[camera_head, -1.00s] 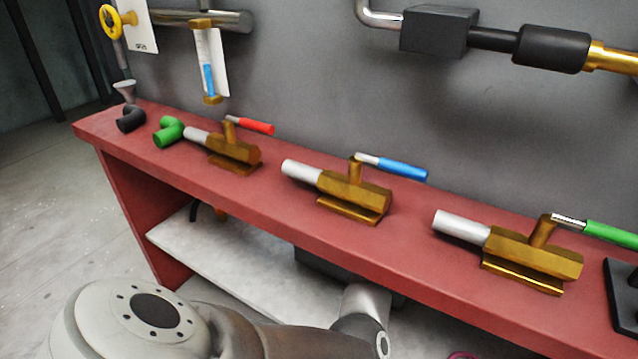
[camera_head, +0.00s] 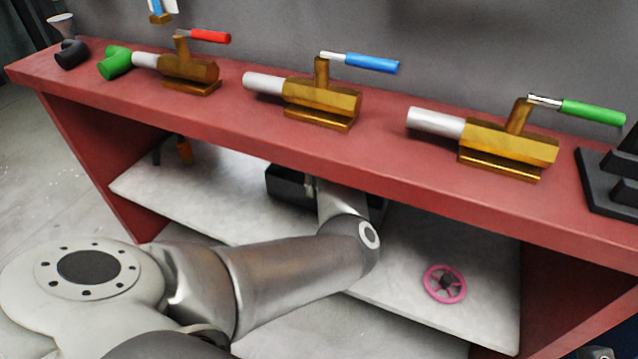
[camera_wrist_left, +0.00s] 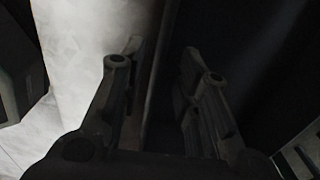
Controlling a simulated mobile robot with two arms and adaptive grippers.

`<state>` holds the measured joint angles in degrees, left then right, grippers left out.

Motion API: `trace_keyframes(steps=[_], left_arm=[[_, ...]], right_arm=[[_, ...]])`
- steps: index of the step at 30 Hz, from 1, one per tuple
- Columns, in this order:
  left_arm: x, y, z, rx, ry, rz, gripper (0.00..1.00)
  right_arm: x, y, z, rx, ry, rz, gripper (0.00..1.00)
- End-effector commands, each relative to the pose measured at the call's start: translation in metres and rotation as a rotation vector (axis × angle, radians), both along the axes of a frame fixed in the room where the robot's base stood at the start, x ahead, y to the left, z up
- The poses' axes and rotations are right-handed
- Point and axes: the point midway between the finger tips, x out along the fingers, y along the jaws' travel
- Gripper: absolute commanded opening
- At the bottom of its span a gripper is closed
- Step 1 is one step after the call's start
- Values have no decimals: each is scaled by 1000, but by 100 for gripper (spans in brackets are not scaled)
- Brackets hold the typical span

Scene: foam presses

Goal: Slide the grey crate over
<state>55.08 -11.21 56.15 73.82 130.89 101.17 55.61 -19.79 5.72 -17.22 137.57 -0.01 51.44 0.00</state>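The grey crate (camera_head: 287,184) is a dark, open box on the pale lower shelf under the red bench. My left arm reaches in from the left, and its wrist hides much of the crate's right part. My left gripper (camera_head: 311,188) points down at the crate; its fingertips are hard to make out there. In the left wrist view the two fingers (camera_wrist_left: 160,62) stand apart, with a dark upright edge, apparently the crate's wall, between them. I cannot tell whether they touch it. My right gripper is not seen.
The lower shelf (camera_head: 215,205) is bare left and right of the crate, except for a pink handwheel (camera_head: 445,284) at right and an orange-handled item (camera_head: 184,151) at left. The bench top (camera_head: 380,140) with several brass valves (camera_head: 322,102) overhangs the shelf.

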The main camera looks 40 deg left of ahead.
Motion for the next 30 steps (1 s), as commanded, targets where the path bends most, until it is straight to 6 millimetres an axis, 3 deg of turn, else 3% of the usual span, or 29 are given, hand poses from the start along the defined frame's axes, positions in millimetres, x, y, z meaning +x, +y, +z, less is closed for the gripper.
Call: trace_keyframes(steps=[5,12,25,30], left_arm=[[-1,1,-31,1,4,0,30],[-1,1,-62,1,2,-1,30],[0,1,-69,2,1,0,30],[0,1,-69,2,1,0,11]], right_arm=[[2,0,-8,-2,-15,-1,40],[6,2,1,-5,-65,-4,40],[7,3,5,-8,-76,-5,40],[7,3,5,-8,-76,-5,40]])
